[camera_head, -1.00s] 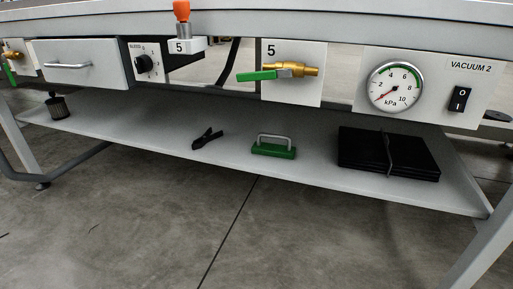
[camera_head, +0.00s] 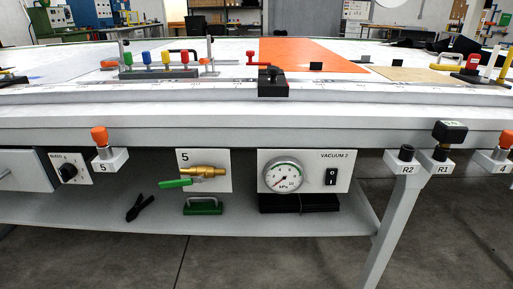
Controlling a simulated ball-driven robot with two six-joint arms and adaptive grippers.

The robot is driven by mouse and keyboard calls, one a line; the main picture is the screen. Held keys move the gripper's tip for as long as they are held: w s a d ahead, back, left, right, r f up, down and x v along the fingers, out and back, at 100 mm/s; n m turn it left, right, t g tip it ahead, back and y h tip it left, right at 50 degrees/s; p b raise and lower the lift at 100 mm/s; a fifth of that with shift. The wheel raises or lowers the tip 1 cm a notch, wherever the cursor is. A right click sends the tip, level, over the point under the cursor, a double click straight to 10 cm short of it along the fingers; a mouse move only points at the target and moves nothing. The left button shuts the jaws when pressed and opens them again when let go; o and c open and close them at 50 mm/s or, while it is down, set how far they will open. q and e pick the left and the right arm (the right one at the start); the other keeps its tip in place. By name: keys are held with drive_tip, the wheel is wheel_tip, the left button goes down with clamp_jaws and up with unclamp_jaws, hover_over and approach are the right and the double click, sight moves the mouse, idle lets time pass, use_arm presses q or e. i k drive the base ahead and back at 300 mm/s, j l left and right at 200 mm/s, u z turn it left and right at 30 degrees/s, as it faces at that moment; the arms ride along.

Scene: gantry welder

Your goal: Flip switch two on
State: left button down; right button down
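The black rocker switch (camera_head: 331,177) sits on a white panel (camera_head: 314,186) labelled VACUUM 2, on the front of the table below its edge. The switch carries white marks, but which side is pressed is too small to tell. Neither of my grippers shows in the head view, and nothing touches the switch.
Left of the panel are a green-handled brass valve (camera_head: 204,172) marked 5 and a black knob (camera_head: 68,172). Orange-capped holder 5 (camera_head: 100,136) and holders R2 (camera_head: 406,153) and R1 (camera_head: 441,138) jut from the table edge. A grey leg (camera_head: 395,222) stands right of the panel.

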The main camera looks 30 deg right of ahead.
sight(331, 174)
drive_tip(key=z, duration=1.25)
